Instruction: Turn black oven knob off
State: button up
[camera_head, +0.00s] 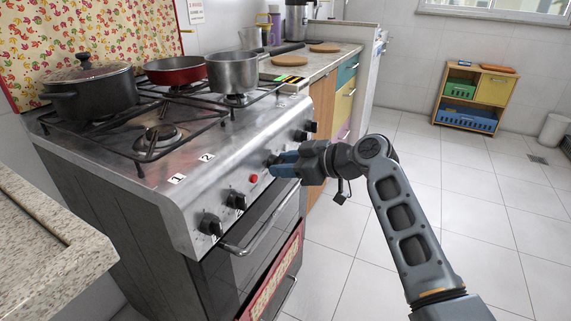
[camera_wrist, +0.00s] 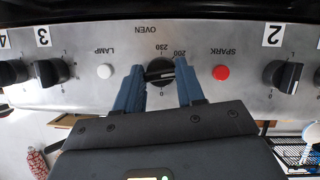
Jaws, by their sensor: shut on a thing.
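The black oven knob (camera_wrist: 159,70) sits on the stove's steel front panel, below the upside-down word OVEN in the wrist view. Its white mark lies roughly sideways, pointing right, not at the 0 mark. My gripper (camera_wrist: 160,86) has its blue fingers on either side of the knob, shut on it. In the head view, my gripper (camera_head: 276,162) reaches the front panel from the right, and its fingers mostly hide the oven knob there.
A red SPARK button (camera_wrist: 221,72) and a white LAMP button (camera_wrist: 104,71) flank the knob. Other black knobs (camera_head: 236,200) line the panel. An oven handle (camera_head: 262,228) runs below. Pots, including a lidded dark pot (camera_head: 90,92), stand on the stove.

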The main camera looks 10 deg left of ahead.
jog(key=m+g, duration=0.1)
jog(key=m+g+b, duration=0.1)
jog(key=m, duration=0.1)
jog(key=shift+w+m+g+y+b, duration=0.15)
jog(key=shift+m+g+y+b, duration=0.15)
jog(key=shift+y, duration=0.1)
jog(key=m+g+y+b, duration=0.1)
jog(key=m, duration=0.2)
jog(key=shift+w+d+f+g+b, duration=0.1)
jog(key=shift+f+g+b, duration=0.05)
jog(key=shift+g+b, duration=0.25)
jog(key=m+g+y+b, duration=0.1)
jog(key=m+y+b, duration=0.1)
jog(key=m, duration=0.2)
jog(key=shift+f, duration=0.1)
jog(key=m+y+b, duration=0.1)
jog(key=m+b, duration=0.1)
jog(key=m, duration=0.2)
jog(key=shift+g+y, duration=0.4)
jog(key=shift+m, duration=0.3)
jog(key=o, duration=1)
jog(key=shift+o, duration=0.2)
